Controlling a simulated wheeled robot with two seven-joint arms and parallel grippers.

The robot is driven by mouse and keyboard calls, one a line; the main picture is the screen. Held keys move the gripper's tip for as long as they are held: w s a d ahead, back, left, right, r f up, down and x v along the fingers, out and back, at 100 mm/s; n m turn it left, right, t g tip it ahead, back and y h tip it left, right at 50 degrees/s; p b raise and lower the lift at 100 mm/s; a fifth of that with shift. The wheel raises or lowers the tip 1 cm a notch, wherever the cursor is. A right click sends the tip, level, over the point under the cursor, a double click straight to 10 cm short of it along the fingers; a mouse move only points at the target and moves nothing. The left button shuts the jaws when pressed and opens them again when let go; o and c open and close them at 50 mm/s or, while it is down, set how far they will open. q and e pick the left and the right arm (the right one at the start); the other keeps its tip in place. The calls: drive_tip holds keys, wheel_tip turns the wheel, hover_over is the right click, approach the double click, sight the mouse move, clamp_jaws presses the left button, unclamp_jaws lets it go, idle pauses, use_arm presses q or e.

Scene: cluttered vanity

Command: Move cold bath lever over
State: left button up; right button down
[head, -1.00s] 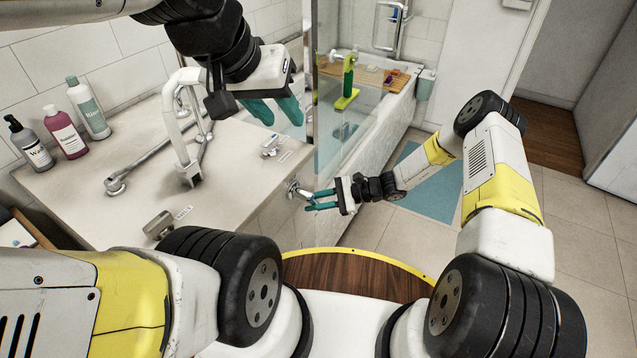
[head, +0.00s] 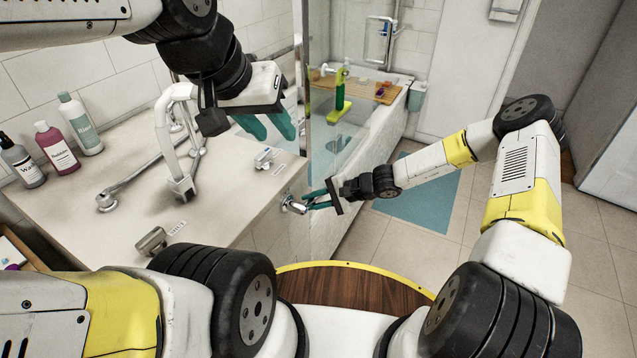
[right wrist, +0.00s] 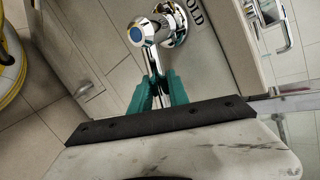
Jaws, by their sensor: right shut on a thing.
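The cold bath lever (head: 291,203) is a chrome fitting on the front face of the vanity. In the right wrist view the lever (right wrist: 146,33) has a blue cap and a thin arm pointing toward my gripper. Part of a label ending in "OLD" (right wrist: 194,10) shows beside it. My right gripper (head: 314,200) is at the lever, and its teal fingers (right wrist: 158,92) are shut on the end of the lever's arm. My left gripper (head: 268,126) is raised above the counter, its teal fingers apart and empty.
The counter (head: 110,235) carries a tall white faucet (head: 163,135), two other chrome levers (head: 152,241) (head: 266,158) and several bottles (head: 80,122). A glass panel (head: 330,95) stands just beyond the lever, in front of the bathtub (head: 385,125). Floor with a blue mat (head: 425,205) lies to the right.

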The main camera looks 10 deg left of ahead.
idle(0.5)
drive_tip(key=c, duration=1.3)
unclamp_jaws()
drive_tip(key=shift+o, duration=0.2)
drive_tip(key=v, duration=0.7)
drive_tip(key=shift+d+r, duration=0.25)
drive_tip(key=shift+d, duration=0.05)
